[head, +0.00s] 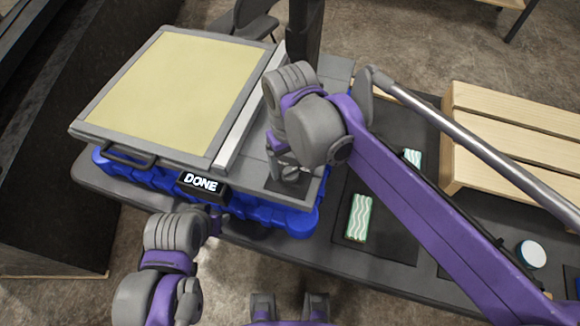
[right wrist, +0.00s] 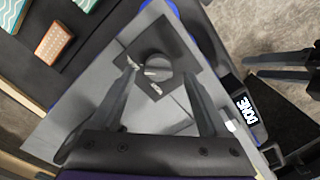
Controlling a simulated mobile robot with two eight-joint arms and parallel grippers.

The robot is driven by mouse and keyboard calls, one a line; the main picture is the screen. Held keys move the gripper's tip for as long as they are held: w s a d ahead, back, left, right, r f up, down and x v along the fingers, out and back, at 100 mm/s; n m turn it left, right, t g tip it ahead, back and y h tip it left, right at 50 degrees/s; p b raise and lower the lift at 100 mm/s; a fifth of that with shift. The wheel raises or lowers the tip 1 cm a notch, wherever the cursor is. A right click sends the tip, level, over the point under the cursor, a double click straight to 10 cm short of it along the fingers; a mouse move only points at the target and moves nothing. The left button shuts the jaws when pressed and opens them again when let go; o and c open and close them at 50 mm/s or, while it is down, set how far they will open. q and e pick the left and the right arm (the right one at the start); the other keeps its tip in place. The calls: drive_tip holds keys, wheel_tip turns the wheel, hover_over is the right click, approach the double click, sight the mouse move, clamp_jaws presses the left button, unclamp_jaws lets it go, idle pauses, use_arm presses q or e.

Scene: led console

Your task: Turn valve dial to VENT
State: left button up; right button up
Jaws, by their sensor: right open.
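The valve dial (right wrist: 158,68) is a round grey knob on a dark square plate (right wrist: 150,42) at the machine's corner. Its labels are too small to read, so I cannot tell its setting. My right gripper (right wrist: 160,74) is open, with one finger on each side of the dial; I cannot tell if they touch it. In the head view my right wrist partly hides the dial (head: 290,174). My left gripper (head: 217,220) is low in front of the machine, near the display reading DONE (head: 201,182). In the right wrist view its two dark fingers (right wrist: 280,66) stand apart.
The machine has a large pale-yellow panel (head: 165,90) and a blue base (head: 285,218) on a dark table. Right of it lie patterned blocks (head: 359,217), a slatted wooden crate (head: 510,130) and a white-topped round container (head: 531,254). My right arm crosses over that side.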

sight(290, 175)
drive_tip(key=shift+w+f, duration=0.1)
drive_tip(key=shift+f, duration=0.95)
clamp_jaws()
